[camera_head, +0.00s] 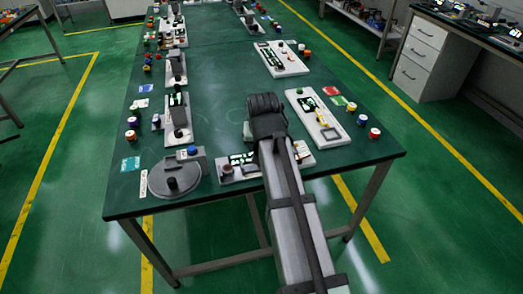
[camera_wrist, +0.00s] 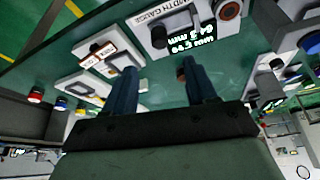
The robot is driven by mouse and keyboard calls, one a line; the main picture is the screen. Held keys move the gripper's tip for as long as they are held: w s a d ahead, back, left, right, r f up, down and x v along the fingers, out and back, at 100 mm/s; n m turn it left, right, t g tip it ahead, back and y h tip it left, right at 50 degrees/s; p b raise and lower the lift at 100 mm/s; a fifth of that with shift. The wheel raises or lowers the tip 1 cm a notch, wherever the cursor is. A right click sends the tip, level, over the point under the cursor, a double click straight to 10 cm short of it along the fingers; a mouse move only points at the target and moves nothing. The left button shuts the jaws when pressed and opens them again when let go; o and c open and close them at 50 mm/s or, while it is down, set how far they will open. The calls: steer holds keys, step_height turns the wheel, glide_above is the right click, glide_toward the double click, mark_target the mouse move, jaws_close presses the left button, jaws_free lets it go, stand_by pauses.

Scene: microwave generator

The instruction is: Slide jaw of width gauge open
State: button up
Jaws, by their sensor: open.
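The width gauge (camera_wrist: 140,39) is a pale panel at the top of the wrist view. It carries a "WIDTH GAUGE" label, a lit readout (camera_wrist: 200,36) that seems to read 64.3 mm, and a dark knob (camera_wrist: 158,37). Its upper part is cut off by the frame. My gripper (camera_wrist: 160,72) is open, with its two dark fingers apart below the panel in the picture. A small brown thing (camera_wrist: 181,74) shows beside the right finger; I cannot tell whether it touches or belongs to the gauge. In the head view my arm hides the fingers.
In the head view, a grey panel (camera_head: 227,180) at the table's front edge is partly behind my arm. A round grey plate device (camera_head: 174,182) stands left of it. A long panel (camera_head: 318,116) and several coloured knobs lie right. Green tabletop (camera_head: 215,90) is bare beyond my wrist.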

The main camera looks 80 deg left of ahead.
steer(key=shift+v, duration=1.3)
